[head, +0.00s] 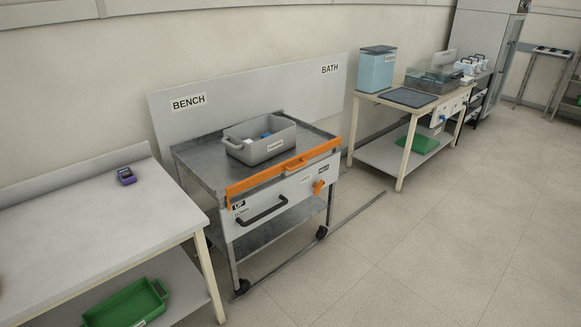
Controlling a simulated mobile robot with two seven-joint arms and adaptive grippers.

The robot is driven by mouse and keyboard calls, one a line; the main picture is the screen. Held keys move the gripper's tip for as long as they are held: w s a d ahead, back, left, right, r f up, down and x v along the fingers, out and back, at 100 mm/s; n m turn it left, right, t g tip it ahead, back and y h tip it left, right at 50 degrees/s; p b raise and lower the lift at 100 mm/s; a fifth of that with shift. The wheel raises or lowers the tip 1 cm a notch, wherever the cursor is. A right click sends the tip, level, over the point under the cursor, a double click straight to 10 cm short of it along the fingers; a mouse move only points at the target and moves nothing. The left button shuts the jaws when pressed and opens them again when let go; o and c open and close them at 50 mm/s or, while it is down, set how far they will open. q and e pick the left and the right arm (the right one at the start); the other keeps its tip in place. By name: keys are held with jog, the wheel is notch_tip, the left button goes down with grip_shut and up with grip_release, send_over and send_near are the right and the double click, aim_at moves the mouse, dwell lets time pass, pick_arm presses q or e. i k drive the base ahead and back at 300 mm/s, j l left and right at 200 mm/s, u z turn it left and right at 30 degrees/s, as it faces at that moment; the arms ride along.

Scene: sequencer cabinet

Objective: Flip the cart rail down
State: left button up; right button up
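The cart (190,160) stands on wheels against the wall panel, below the BENCH and BATH signs. Its orange rail (250,180) runs along the front top edge and stands raised above the tray top, with an orange grip (294,164) near its middle. A label reading UP (239,205) is below the rail's left end. An orange latch or knob (319,187) sits on the front panel at the right, near another dark label. A black handle (262,211) is on the front panel at the left. Neither of my grippers shows in this view.
A grey bin (255,152) with small contents sits on the cart. A white bench (75,215) with a purple device (126,176) is at the left, a green tray (128,304) below. Another table (366,95) stands at the right. The floor (400,250) in front is clear.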

aim_at(300, 161)
jog(key=i+l+u, duration=0.1)
jog(key=i+l, duration=0.2)
jog(key=i, duration=0.3)
jog(key=i+l, duration=0.35)
jog(key=i, duration=0.25)
jog(key=i+l+u, duration=0.15)
jog(key=i+l, duration=0.2)
jog(key=i, duration=0.25)
jog(key=i+l+u, duration=0.1)
jog(key=i+l, duration=0.35)
jog(key=i, duration=0.15)
